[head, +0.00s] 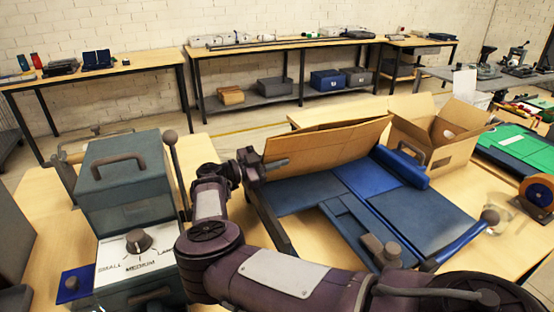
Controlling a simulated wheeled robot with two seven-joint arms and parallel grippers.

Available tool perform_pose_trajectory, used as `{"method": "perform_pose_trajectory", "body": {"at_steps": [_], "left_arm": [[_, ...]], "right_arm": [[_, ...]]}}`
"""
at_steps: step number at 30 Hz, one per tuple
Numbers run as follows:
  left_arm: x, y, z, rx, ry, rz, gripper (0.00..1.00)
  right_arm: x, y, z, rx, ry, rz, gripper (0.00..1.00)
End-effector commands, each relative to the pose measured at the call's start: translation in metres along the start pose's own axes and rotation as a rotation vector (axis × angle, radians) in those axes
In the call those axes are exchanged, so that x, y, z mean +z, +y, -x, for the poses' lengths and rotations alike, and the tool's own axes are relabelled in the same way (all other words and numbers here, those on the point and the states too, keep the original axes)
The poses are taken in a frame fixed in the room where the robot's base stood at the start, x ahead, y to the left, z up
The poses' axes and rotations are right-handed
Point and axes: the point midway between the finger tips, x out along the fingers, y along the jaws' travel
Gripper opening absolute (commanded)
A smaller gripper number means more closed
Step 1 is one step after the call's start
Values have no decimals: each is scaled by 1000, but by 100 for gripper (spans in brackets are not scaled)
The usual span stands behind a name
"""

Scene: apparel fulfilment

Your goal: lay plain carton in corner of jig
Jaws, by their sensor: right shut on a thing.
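The plain carton (335,142) is a flat brown sheet, tilted up over the back left of the blue jig (415,215). My right gripper (262,168) is shut on the carton's left end. The carton's lower edge is close to the jig's blue panels; I cannot tell whether it touches them. My right arm hides part of the jig's near left side. My left gripper is not in view.
An open brown box (450,150) with raised flaps stands just behind the jig. A grey-green press-like machine (118,190) with a handle stands at left. A tape dispenser (537,195) and a green mat (518,143) lie at right.

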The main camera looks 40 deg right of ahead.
Motion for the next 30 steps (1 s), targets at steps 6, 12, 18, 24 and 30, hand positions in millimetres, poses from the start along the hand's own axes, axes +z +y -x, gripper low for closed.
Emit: {"method": "perform_pose_trajectory", "body": {"at_steps": [6, 12, 18, 24, 30], "left_arm": [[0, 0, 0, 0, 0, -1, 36], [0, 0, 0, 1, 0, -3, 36], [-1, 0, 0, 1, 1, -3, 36], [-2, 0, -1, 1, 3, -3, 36], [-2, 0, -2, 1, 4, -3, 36]], "right_arm": [[1, 0, 0, 0, -1, 1, 0], [1, 0, 0, 0, -1, 1, 31], [1, 0, 0, 0, -1, 1, 41], [0, 0, 0, 0, -1, 1, 41], [-22, -9, 1, -1, 0, -3, 41]]}}
